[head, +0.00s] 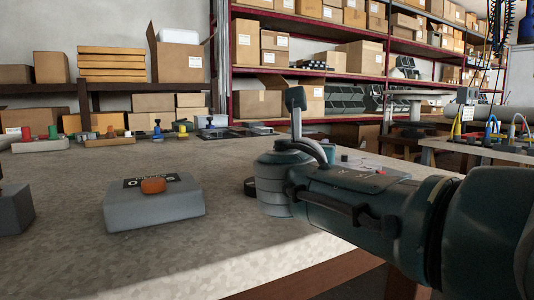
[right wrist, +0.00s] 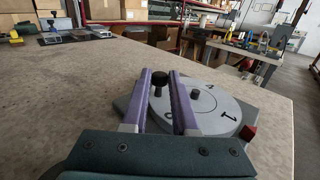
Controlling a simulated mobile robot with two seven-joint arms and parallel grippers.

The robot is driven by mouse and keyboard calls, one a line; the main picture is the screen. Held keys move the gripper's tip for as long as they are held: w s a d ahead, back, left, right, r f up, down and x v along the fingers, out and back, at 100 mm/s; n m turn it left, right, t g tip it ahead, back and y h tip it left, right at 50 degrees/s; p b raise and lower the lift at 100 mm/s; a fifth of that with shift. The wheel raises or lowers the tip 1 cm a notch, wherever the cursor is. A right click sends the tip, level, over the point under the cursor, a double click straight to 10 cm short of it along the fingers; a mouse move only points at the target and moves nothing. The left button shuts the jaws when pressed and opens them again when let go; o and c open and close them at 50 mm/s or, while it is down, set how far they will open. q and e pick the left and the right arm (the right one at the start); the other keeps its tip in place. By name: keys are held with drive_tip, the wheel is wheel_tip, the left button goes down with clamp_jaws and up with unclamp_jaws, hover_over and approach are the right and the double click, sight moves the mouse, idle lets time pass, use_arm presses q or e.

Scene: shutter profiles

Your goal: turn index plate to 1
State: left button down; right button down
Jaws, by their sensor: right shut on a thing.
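The index plate (right wrist: 215,110) is a round grey disc on a square grey base in the right wrist view. Dark figures are marked on its face, with a 1 (right wrist: 226,115) toward the right. A small red block (right wrist: 249,132) sits at the base's right edge, and the 1 lies about in line with it from the disc's centre. A black knob (right wrist: 159,79) stands at the disc's far left rim. My right gripper (right wrist: 160,75) is shut on this knob, with a purple finger on each side. In the head view my right arm largely hides the plate. My left gripper is not in view.
A grey box with an orange knob (head: 153,186) stands on the table (head: 80,215) left of my right arm. Several small coloured fixtures line the table's back edge. Shelves with cardboard boxes (head: 180,60) stand behind.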

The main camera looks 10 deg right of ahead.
drive_tip(key=c, duration=0.7)
unclamp_jaws()
drive_tip(key=shift+s+r+p, duration=0.1)
drive_tip(key=shift+p, duration=0.25)
drive_tip(key=p+v, duration=0.3)
drive_tip(key=shift+s+a+r, duration=0.2)
drive_tip(key=shift+s, duration=0.05)
drive_tip(key=p+v, duration=0.1)
drive_tip(key=v, duration=0.1)
drive_tip(key=p+v, duration=0.1)
drive_tip(key=v, duration=0.2)
drive_tip(key=shift+s+a+f+p, duration=0.1)
drive_tip(key=shift+s+f+p, duration=0.15)
drive_tip(key=shift+p, duration=0.15)
drive_tip(key=shift+s+a, duration=0.1)
drive_tip(key=shift+s, duration=0.15)
